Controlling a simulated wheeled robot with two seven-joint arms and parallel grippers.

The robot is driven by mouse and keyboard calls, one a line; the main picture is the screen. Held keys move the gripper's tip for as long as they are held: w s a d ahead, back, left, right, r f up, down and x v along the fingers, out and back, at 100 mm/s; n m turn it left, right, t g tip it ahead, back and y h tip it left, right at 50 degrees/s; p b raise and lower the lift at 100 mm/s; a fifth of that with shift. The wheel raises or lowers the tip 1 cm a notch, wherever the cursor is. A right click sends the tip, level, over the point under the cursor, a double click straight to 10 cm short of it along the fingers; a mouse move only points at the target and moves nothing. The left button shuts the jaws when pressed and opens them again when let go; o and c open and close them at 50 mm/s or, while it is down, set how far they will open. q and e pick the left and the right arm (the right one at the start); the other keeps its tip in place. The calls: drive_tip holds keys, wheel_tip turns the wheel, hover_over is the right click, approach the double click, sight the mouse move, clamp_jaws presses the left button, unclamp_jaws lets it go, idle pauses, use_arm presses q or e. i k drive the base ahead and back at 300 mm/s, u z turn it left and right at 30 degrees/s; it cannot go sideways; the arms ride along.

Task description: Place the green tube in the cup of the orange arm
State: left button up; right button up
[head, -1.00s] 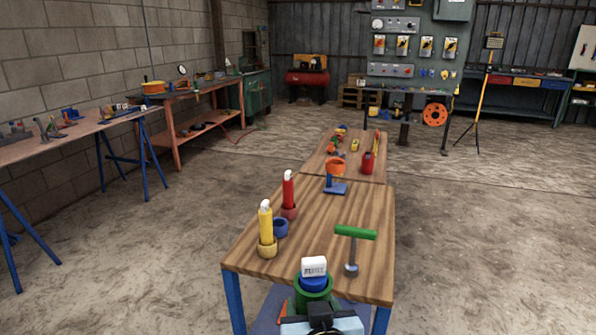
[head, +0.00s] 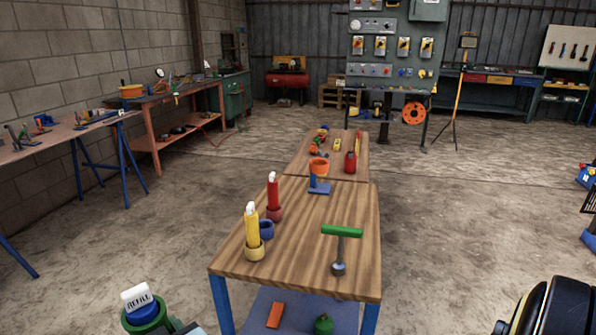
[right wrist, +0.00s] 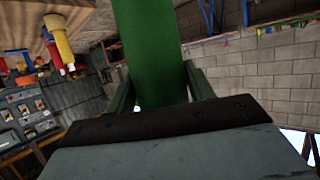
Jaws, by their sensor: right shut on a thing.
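My right gripper (right wrist: 153,92) is shut on the green tube (right wrist: 148,35); its dark jaws lie on both sides of it. In the head view the green tube (head: 147,326) is low at the left, off the table's near left corner, with a blue collar and a white block marked "REFILL" on top. Its lower end is out of frame. The orange cup (head: 318,167) stands on a blue post and foot (head: 319,189) at the far middle of the near table and looks empty. It is well away from the tube. My left gripper is not in view.
The near table (head: 300,262) holds a yellow tube (head: 252,227) and a red tube (head: 273,192) in their cups, a blue cup (head: 266,229), and a green-topped T-shaped piece (head: 341,232). Tools lie on the farther table.

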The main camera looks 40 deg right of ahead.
sight(319, 170)
drive_tip(key=i, duration=5.4)
drive_tip(key=z, duration=4.55)
drive_tip(key=i, duration=0.45)
drive_tip(key=u, duration=0.1)
